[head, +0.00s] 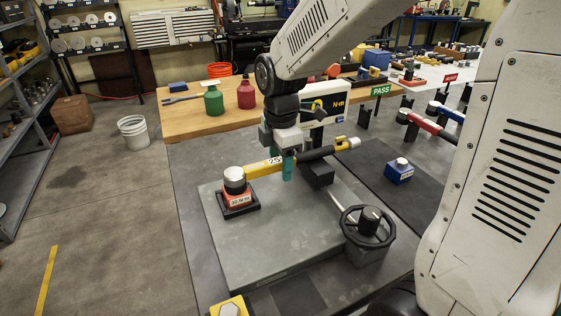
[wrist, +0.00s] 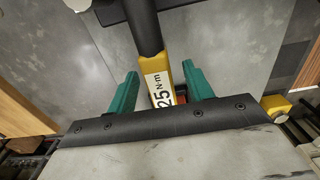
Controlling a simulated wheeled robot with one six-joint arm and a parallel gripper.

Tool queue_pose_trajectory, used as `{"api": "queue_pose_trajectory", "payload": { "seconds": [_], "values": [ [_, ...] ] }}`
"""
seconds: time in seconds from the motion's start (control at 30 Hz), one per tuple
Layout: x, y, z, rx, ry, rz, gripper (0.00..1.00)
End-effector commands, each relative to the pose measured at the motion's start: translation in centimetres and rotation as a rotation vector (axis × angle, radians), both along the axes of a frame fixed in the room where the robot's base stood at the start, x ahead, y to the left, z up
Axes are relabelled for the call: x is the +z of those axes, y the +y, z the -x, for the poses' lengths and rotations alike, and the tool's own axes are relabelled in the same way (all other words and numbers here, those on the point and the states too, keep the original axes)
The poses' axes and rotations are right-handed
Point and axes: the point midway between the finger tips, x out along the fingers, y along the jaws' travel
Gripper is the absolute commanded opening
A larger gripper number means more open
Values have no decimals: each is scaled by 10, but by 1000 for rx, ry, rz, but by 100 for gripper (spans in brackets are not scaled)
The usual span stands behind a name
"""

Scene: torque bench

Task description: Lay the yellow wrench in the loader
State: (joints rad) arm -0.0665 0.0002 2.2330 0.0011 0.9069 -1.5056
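The yellow wrench (head: 262,167) has a black handle and a "25 N·m" label, which also shows in the wrist view (wrist: 160,85). It lies across the loader (head: 265,240), a grey plate with a handwheel (head: 368,226). My gripper (head: 288,168) is over the wrench's middle. In the wrist view, its green fingers (wrist: 159,72) stand apart on both sides of the wrench, with narrow gaps.
A blue block (head: 400,171) is at right. A yellow block (head: 230,308) is at the front. Red and blue wrenches are at far right.

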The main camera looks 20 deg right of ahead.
Motion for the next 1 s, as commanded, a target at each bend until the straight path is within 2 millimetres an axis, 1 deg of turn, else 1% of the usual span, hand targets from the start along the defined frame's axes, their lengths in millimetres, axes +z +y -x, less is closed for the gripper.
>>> {"api": "queue_pose_trajectory", "payload": {
  "seconds": [0.27,0.37,0.6,0.7,0.83,1.0],
  "values": [
    [1,0,0,0,2,0,51],
    [12,0,0,0,-1,0,51],
    [53,0,0,0,-3,0,51],
    [67,0,0,0,-2,0,51],
    [76,0,0,0,0,0,51],
    [78,0,0,-11,2,0,51]
  ]
}}
